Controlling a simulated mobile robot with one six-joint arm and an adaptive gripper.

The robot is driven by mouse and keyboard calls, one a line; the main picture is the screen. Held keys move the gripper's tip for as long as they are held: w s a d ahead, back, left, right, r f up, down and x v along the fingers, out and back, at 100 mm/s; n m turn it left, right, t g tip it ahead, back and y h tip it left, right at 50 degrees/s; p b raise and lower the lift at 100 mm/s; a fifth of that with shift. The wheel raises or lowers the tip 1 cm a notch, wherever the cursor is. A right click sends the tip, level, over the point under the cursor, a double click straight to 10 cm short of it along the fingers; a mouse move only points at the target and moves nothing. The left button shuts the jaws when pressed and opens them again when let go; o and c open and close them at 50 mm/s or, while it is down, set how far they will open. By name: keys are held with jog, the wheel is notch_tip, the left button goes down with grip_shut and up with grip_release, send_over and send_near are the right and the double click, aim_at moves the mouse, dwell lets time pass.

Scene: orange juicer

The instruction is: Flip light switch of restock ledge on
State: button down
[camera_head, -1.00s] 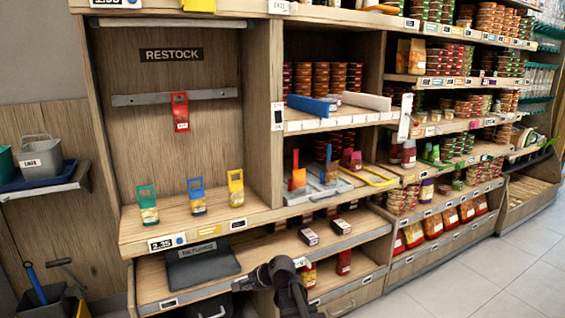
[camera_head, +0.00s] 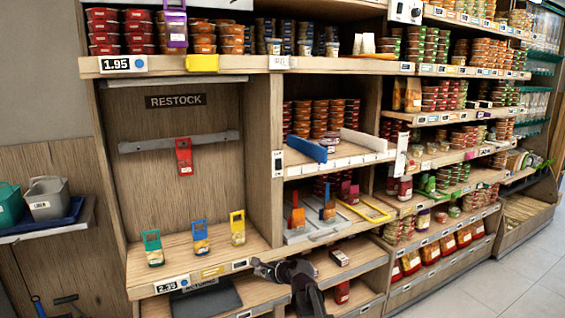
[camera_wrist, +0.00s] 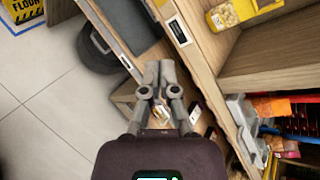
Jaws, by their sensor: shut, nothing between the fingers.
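The restock ledge (camera_head: 215,257) is a wooden shelf below a RESTOCK sign (camera_head: 174,100) in the head view. A small white plate with a dark part (camera_head: 278,163), which looks like the light switch, is on the upright post right of the bay. Whether it is on or off is too small to tell. My gripper (camera_head: 257,268) is below that plate, in front of the ledge's front edge, and apart from the plate. In the wrist view my gripper (camera_wrist: 161,68) is shut and empty, and the plate cannot be made out.
Green (camera_head: 153,247), blue (camera_head: 200,236) and yellow (camera_head: 237,228) packs stand on the ledge. A red pack (camera_head: 184,157) hangs on the rail. A white box with a dark knob (camera_head: 405,11) is at upper right. The right-hand floor (camera_head: 470,285) is clear.

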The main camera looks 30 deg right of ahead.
aim_at(279, 169)
jog(key=d+r+m+t+h+p, duration=0.1)
jog(key=d+r+m+p, duration=0.3)
jog(key=r+p, duration=0.3)
jog(key=w+d+r+m+t+h+p, duration=0.1)
jog(key=d+r+m+p, duration=0.4)
jog(key=r, duration=0.7)
jog(key=d+r+m+t+h+p, duration=0.2)
jog(key=d+r+m+t+p, duration=0.1)
jog(key=d+r+p, duration=0.4)
jog(key=shift+w+r+m+h+p, duration=0.35)
jog(key=shift+r+m+p, duration=0.55)
jog(key=shift+r+p, duration=0.4)
jog(key=shift+w, duration=0.2)
jog(key=w, duration=0.4)
jog(key=w+f+b, duration=0.1)
jog(key=w, duration=0.4)
jog(key=w+b, duration=0.1)
jog(key=w, duration=0.3)
jog(key=shift+w+f, duration=0.3)
jog(key=shift+w, duration=0.05)
jog(key=shift+w, duration=0.2)
jog(key=shift+f, duration=0.1)
